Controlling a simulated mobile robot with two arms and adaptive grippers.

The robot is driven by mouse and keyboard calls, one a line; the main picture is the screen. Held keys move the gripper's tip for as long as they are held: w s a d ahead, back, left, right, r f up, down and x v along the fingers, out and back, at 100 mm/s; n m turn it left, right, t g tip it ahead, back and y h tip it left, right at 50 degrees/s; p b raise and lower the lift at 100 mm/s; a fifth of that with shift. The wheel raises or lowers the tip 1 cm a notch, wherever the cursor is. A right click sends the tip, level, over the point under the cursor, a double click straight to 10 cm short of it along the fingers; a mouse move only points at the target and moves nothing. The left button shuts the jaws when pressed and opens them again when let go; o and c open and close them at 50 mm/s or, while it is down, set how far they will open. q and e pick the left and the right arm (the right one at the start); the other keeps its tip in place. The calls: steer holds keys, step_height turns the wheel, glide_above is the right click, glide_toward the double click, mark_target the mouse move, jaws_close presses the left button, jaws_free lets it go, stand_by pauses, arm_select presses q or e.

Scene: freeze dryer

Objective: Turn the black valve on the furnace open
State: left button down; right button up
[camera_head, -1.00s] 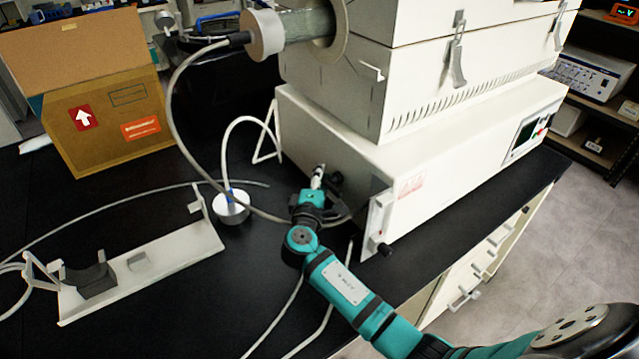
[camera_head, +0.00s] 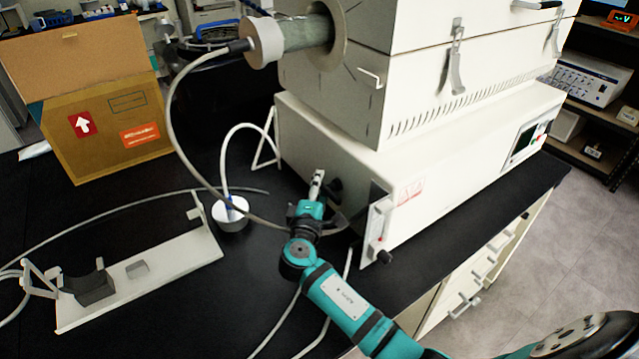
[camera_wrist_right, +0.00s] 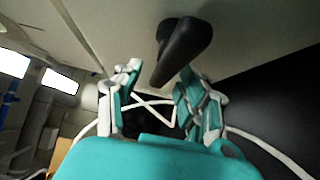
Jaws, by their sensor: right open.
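The black valve (camera_wrist_right: 183,45) is a dark lever-shaped handle on the pale side of the furnace. In the right wrist view it stands just beyond and between the fingertips of my right gripper (camera_wrist_right: 160,70). The fingers are spread and I see no clear grip on the handle. In the head view my right gripper (camera_head: 322,200) is at the side wall of the white furnace (camera_head: 440,170), and the valve (camera_head: 335,188) is a small dark shape partly hidden behind it. My left gripper is not in view.
A white hose runs to a small round pot (camera_head: 230,217) left of my gripper. A white holder (camera_head: 150,285) lies on the black bench, with a cardboard box (camera_head: 105,130) behind.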

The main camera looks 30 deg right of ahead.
steer(key=v, duration=1)
steer(key=shift+s+a, duration=0.2)
steer(key=shift+s, duration=0.1)
steer(key=shift+r, duration=0.1)
